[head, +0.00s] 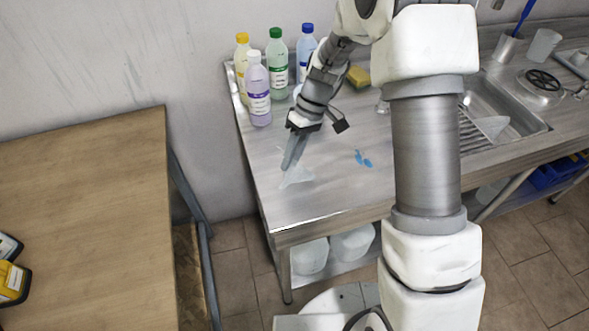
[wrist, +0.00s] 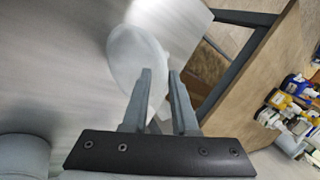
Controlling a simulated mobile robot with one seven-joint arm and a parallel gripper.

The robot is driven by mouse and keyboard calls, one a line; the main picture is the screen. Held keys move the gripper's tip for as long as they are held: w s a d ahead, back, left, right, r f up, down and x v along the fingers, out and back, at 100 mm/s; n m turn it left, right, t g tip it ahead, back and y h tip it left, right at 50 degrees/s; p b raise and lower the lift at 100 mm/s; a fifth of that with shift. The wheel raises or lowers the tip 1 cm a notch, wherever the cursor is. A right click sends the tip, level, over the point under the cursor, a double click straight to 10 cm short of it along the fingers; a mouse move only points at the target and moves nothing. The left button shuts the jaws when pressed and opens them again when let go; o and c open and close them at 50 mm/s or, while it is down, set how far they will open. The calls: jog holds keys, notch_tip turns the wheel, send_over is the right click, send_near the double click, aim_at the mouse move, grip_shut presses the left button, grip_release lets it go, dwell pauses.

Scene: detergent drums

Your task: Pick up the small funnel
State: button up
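A small translucent whitish funnel (head: 297,178) lies near the front left corner of the steel counter. In the wrist view its wide pale mouth (wrist: 135,52) shows just beyond and left of the fingertips, and the left finger covers part of it. My gripper (head: 290,163) points down at the counter right beside the funnel. In the wrist view my gripper (wrist: 161,73) has its two grey fingers apart, with a narrow gap between them. Part of the funnel's lower end is hidden behind the fingers; I cannot tell whether they touch it.
Several capped bottles (head: 278,64) stand at the counter's back left, near a yellow sponge (head: 358,77). Blue spots (head: 363,159) mark the counter. A similar translucent piece (head: 492,127) is at the sink. A wooden table (head: 85,190) stands left, across a gap.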

grip_shut()
jog(key=shift+r, duration=0.5)
jog(key=s+d+r, duration=0.2)
jog(key=d+r, duration=0.8)
jog(key=d, duration=0.1)
jog(key=shift+d, duration=0.25)
